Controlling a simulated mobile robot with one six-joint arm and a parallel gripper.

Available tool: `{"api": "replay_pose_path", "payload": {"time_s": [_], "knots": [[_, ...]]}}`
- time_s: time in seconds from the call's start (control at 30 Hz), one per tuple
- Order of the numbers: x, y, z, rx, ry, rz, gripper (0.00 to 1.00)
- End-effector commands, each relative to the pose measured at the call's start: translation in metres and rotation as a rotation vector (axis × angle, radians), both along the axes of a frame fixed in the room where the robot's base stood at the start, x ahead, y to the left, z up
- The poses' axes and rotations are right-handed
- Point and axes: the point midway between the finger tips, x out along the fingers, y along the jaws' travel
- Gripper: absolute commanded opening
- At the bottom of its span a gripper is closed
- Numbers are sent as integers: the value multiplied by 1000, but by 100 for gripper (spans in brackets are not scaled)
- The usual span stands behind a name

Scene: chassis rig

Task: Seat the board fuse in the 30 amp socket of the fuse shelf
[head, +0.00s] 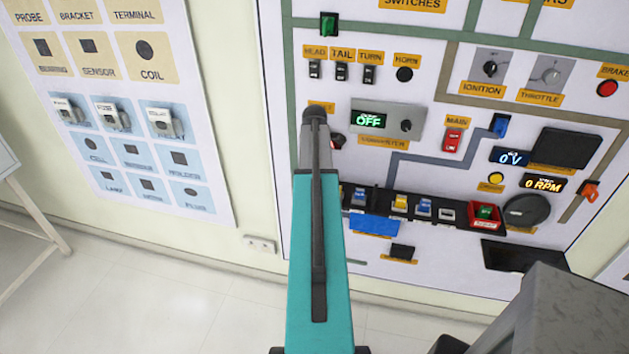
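The fuse shelf (463,215) is a black strip low on the white wall panel. Small coloured pieces stand along it: a blue one (358,196), a yellow one (400,202), another blue one (424,207), a pale one (447,212) and a green one (485,212) in a red surround at the right end. The labels are too small to read, so I cannot tell which socket is the 30 amp one or which piece is the board fuse. My teal arm covers the shelf's left end. My gripper is not visible.
Above the shelf are the converter (387,127), a red main switch (452,140) and meters. A dark knob (526,210) and a black tray (512,256) lie to the right. A parts chart (140,165) with white boxes hangs at left. The floor (130,300) at lower left is clear.

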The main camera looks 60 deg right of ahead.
Motion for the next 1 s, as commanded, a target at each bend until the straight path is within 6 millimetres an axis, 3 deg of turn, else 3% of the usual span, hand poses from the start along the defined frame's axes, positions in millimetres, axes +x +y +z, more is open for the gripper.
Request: {"api": "replay_pose_path", "payload": {"time_s": [0.6,1.0], "knots": [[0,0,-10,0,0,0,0],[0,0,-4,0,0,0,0]]}}
